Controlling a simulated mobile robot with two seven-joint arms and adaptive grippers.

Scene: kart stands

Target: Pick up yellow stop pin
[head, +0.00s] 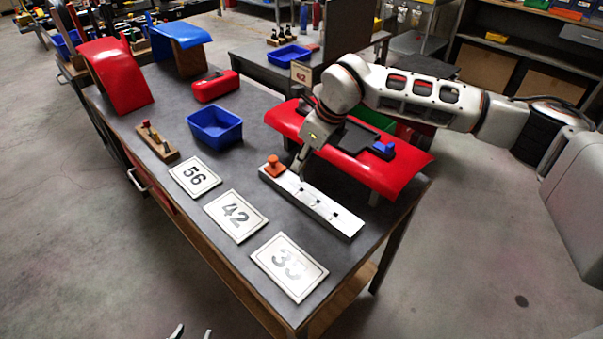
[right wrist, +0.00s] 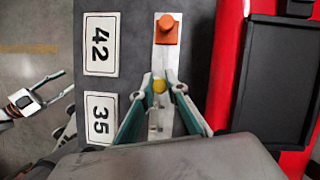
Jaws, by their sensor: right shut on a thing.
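The yellow stop pin (right wrist: 159,87) shows in the right wrist view between the fingertips of my right gripper (right wrist: 160,82), which is shut on it. The pin is over the white rail (right wrist: 167,58); I cannot tell if it is seated or lifted. In the head view my right gripper (head: 298,166) reaches down to the rail (head: 325,208), and the yellow pin is hidden there. An orange pin (head: 274,168) stands at the rail's far end. My left gripper (head: 192,333) is open and empty at the bottom edge, off the bench.
A red kart panel (head: 400,172) with a black tray lies right of the rail. Number plates 56 (head: 195,177), 42 (head: 235,216) and 35 (head: 289,267) lie left of it. A blue bin (head: 215,128) and a wooden pin block (head: 157,142) stand farther back.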

